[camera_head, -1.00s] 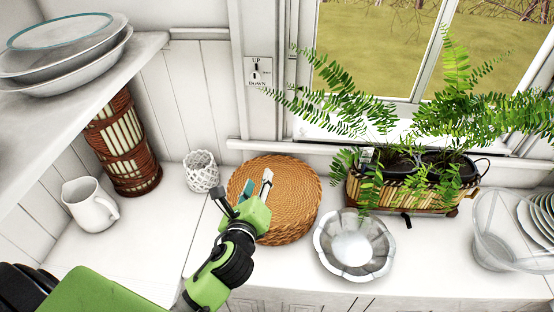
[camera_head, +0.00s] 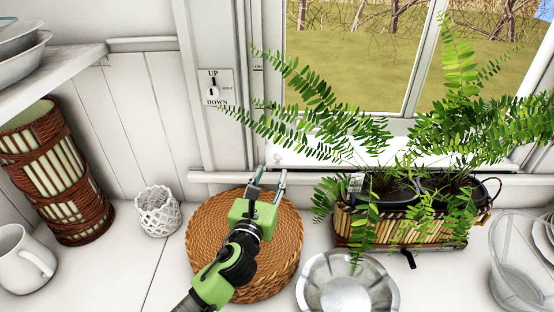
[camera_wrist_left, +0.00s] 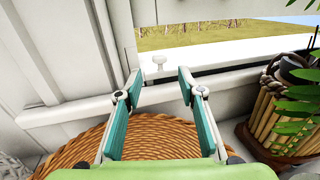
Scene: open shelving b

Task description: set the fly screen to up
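A small pale switch plate (camera_head: 213,88) marked UP and DOWN is on the wall post left of the window. It has a dark slot and a small knob; the knob's exact setting is too small to tell. My left gripper (camera_head: 268,180) is in front of and below the plate, right of it, over the round wicker mat. Its two fingers are apart with nothing between them. In the left wrist view my left gripper (camera_wrist_left: 158,85) is open, facing the window sill. The plate cannot be made out there. My right gripper is not in view.
The wicker mat (camera_head: 205,238) lies under my left gripper. A fern planter (camera_head: 400,230) stands right of it, its fronds reaching near the plate. A metal bowl (camera_head: 315,285), white lattice cup (camera_head: 158,212) and tall wicker vase (camera_head: 50,170) stand around. A shelf (camera_head: 70,75) juts out at upper left.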

